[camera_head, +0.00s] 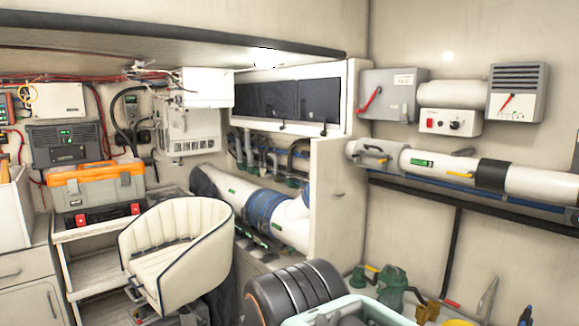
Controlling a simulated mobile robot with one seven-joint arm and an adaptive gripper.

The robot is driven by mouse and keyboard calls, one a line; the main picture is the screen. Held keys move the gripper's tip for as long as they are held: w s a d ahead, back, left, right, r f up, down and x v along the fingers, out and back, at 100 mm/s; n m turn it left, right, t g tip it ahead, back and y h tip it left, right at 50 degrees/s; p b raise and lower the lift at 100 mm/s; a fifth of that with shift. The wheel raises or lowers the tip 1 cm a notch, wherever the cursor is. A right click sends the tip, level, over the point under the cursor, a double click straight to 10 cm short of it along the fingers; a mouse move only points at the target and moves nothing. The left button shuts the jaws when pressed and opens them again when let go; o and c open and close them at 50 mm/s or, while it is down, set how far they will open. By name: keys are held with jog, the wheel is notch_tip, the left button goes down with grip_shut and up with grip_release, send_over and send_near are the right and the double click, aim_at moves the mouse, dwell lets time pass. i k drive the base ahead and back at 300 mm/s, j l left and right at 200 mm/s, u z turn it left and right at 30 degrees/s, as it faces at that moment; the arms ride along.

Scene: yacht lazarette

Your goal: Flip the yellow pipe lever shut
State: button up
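Small yellow handle-like parts show low at the right. One is a short yellow lever (373,268) beside a green valve body (392,285) near the foot of the right wall. More yellow pieces (432,309) show at the bottom edge, partly cut off. I cannot tell which of these is the task's pipe lever, or whether it stands open or shut. My gripper is not in view.
A white tub chair (178,250) stands at centre left, near an orange and grey toolbox (97,187) on steps. Dark ribbed cylinders (291,290) and a pale teal bin (352,309) block the front centre. A white pipe (530,183) runs along the right wall.

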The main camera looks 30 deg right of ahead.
aim_at(472, 175)
jog(key=z, duration=1.95)
